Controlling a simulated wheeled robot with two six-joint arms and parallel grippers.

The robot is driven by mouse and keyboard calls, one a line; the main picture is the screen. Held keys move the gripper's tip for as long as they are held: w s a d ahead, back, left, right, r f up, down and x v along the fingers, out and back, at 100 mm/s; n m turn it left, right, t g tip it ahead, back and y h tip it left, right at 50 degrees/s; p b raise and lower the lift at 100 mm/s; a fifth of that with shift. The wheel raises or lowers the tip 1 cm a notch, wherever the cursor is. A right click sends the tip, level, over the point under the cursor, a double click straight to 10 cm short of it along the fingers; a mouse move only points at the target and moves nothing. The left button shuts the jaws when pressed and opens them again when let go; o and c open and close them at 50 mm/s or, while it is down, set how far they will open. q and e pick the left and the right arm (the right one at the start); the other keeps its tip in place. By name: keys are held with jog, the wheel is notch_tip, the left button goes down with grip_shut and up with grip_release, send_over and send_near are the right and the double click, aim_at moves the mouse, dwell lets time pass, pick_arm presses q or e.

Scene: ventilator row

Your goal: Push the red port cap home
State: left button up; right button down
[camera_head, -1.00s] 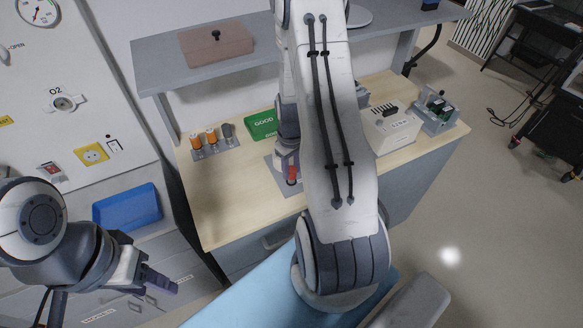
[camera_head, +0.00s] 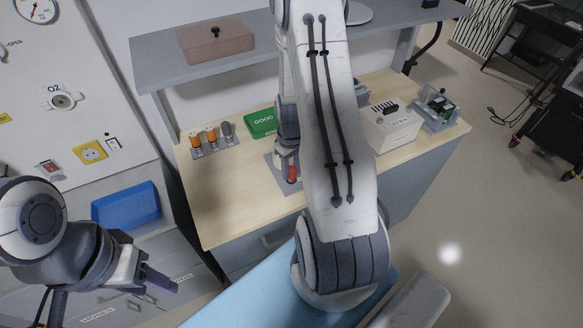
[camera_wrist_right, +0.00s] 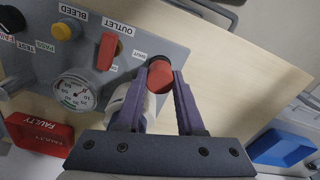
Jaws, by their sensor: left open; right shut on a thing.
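The red port cap (camera_wrist_right: 162,74) sits between the purple fingertips of my right gripper (camera_wrist_right: 163,82), at the edge of a grey panel (camera_wrist_right: 140,25) near the OUTLET lettering. A dark ring shows at its far side; I cannot tell how deep it sits. In the head view the red cap (camera_head: 292,173) shows small below my right gripper (camera_head: 288,158), above the bench. My right arm hides much around it. My left gripper (camera_head: 158,280) is open and empty at lower left, away from the bench.
The panel has a gauge (camera_wrist_right: 75,90), a red lever (camera_wrist_right: 108,50) and a yellow knob (camera_wrist_right: 66,30). A green GOOD tray (camera_head: 262,124), orange-topped cylinders (camera_head: 203,138) and a white box (camera_head: 392,128) stand on the bench. A shelf (camera_head: 245,65) hangs above its back.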

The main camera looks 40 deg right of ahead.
aim_at(291, 169)
jog(key=shift+f+b, duration=0.5)
jog(key=shift+f, duration=0.15)
dwell(0.8)
jog(key=shift+c, duration=2.2)
grip_release()
notch_tip(291, 169, up, 7)
jog(key=p, duration=0.6)
jog(key=shift+r, duration=0.1)
